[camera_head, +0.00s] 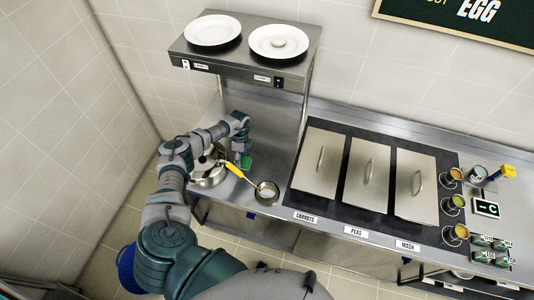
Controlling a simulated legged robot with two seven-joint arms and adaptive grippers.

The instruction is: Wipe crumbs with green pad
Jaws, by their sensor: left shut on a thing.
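The green pad (246,163) is on or just above the steel counter, under the plate shelf. My left gripper (243,150) reaches in from the left and is shut on the pad from above. Its fingers and wrist hide part of the pad. I cannot tell whether the pad touches the counter. No crumbs can be made out at this size. My right gripper is out of view.
A metal pot (208,178) stands beside my left forearm. A yellow-handled ladle (236,171) reaches to a small round pan (266,192). The shelf (256,67) with two white plates overhangs the area. Lidded wells (320,160) stand to the right.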

